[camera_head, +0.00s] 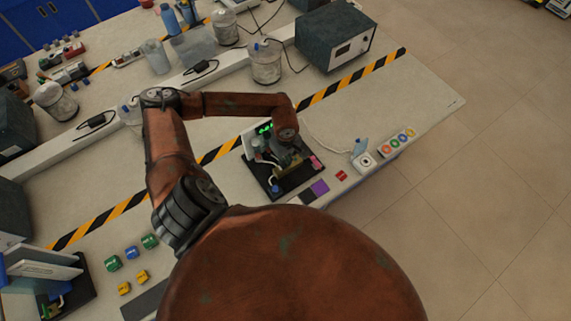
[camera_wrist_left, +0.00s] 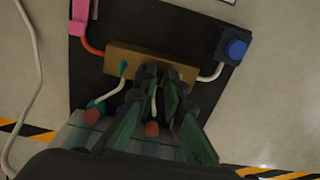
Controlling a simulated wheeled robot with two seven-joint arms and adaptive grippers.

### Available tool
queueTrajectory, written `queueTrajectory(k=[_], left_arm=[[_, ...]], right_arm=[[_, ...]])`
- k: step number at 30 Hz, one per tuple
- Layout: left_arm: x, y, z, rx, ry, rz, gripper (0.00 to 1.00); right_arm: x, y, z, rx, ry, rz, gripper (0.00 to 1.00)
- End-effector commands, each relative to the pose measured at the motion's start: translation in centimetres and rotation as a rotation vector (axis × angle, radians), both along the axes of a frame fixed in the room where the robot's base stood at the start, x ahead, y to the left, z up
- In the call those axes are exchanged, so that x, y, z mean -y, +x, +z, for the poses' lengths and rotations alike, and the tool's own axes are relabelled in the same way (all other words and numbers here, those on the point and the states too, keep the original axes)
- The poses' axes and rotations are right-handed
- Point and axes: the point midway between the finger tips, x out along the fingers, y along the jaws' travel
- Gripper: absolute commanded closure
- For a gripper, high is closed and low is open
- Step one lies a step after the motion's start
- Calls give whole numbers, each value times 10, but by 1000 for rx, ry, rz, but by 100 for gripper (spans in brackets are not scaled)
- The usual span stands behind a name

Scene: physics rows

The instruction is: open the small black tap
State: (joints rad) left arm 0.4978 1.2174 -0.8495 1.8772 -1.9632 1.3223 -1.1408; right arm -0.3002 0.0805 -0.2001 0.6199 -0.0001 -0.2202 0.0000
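A black board (camera_head: 262,178) on the bench carries a brass block (camera_wrist_left: 125,60) with thin pipes, a blue knob (camera_wrist_left: 236,49) and a pink part (camera_wrist_left: 79,18). A small dark shape, possibly the black tap, is at the middle of the block in the left wrist view, largely covered by my fingertips. My left gripper (camera_wrist_left: 160,85) is over the block, its dark, green-padded fingers converging there. I cannot tell whether they touch or hold the tap. In the head view my wrist hides most of this gripper. My right gripper is not in view.
A green-lit display (camera_head: 264,128) stands at the back of the board. A grey instrument box (camera_head: 336,38) and a glass jar (camera_head: 266,65) stand behind. Coloured rings (camera_head: 396,141) and a white item with a round dial (camera_head: 366,160) lie to the right. Green, blue and yellow blocks (camera_head: 131,252) lie at front left.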

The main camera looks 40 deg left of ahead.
Motion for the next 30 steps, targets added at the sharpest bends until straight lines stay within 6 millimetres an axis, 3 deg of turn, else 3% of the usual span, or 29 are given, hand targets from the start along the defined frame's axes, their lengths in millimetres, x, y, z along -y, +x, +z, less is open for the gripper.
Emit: queueTrajectory(k=[5, 9, 17, 30], left_arm=[[0, 0, 0, 0, 0, 0, 91], [0, 0, 0, 0, 0, 0, 100], [0, 0, 0, 0, 0, 32, 100], [0, 0, 0, 1, 1, 566, 100]], right_arm=[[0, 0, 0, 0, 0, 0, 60], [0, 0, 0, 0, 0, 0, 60], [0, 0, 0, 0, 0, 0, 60], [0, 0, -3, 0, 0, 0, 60]])
